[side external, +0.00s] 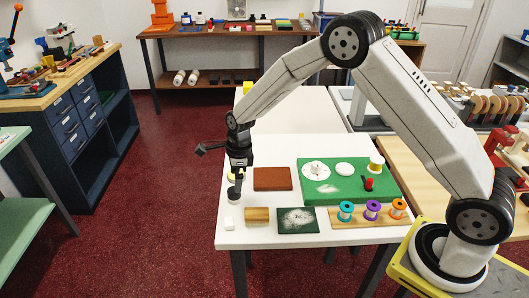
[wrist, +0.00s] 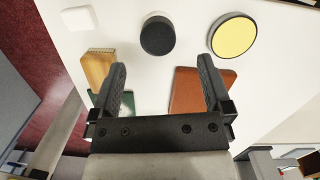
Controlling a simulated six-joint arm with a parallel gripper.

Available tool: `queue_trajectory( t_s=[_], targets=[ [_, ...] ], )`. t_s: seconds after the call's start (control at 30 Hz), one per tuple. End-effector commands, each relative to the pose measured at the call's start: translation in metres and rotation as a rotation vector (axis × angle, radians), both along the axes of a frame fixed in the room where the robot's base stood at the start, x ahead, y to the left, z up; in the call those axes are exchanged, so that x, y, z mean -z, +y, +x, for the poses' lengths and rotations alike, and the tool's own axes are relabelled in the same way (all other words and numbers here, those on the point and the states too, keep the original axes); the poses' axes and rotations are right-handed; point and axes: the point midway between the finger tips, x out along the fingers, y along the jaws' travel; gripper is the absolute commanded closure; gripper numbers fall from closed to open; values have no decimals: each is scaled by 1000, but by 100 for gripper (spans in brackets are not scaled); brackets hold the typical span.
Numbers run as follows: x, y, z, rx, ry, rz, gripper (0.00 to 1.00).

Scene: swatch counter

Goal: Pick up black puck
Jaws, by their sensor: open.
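In the side view the puck (side external: 234,198) is just below my gripper (side external: 237,181), which points down at the table's left edge area. My gripper (wrist: 162,66) is open, with nothing between its fingers. A yellow disc (wrist: 233,37) lies to the right of the puck in the wrist view; in the side view it is partly hidden behind my gripper.
Close by are a white block (side external: 229,223), a wooden block (side external: 257,214), a dark green patterned square (side external: 297,220) and a brown slab (side external: 272,179). A green board (side external: 345,190) and a rack of coloured spools (side external: 372,210) stand to the right. The table's left edge is near.

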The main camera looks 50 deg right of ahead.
Motion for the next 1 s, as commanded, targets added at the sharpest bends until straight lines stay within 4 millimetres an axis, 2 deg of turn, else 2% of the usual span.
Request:
queue_trajectory(
  t_s=[0.1, 0.43, 0.8, 1.0],
  targets=[
    [8, 1, 0, -1, 0, 0, 0],
    [14, 2, 1, -1, 0, 0, 0],
    [51, 9, 3, -1, 1, 0, 0],
    [60, 10, 4, -1, -1, 1, 0]
  ],
)
